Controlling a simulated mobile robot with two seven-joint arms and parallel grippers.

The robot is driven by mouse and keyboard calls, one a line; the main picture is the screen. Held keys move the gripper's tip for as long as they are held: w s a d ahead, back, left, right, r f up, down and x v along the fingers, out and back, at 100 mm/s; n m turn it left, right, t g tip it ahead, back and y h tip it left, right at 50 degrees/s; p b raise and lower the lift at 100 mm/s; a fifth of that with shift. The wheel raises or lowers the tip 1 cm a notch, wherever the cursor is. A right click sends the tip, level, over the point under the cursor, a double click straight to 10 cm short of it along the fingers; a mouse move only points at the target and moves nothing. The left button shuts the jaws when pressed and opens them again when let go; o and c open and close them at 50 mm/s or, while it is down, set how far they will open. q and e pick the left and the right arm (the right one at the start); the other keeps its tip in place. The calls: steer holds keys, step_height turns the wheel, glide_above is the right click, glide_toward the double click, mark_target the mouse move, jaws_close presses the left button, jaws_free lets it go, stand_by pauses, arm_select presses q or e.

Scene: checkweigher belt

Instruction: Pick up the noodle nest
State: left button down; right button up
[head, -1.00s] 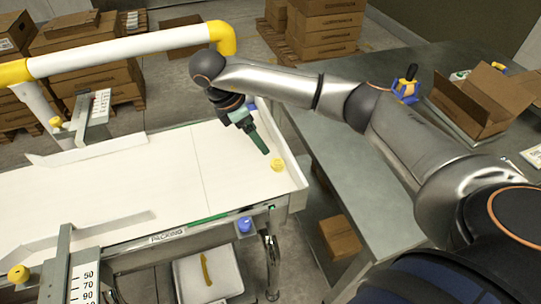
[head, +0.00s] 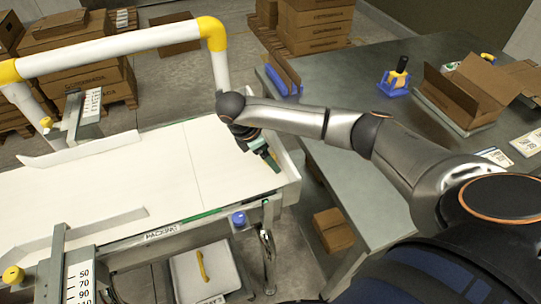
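The noodle nest (head: 275,155) is a small yellow lump near the right end of the white belt (head: 150,185). Only a sliver of it shows beside my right gripper's fingers. My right gripper (head: 271,162) has green fingers angled down to the right, at the nest. The fingers cover most of the nest, so I cannot tell whether they are open or shut on it. My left gripper is not in view.
A white and yellow guard rail (head: 120,52) spans the belt's far side. A grey table (head: 345,75) on the right bears an open carton (head: 465,95) and a blue holder (head: 392,85). The belt's middle is clear.

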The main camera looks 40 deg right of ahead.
steer(key=shift+c, duration=0.2)
steer(key=c, duration=1.4)
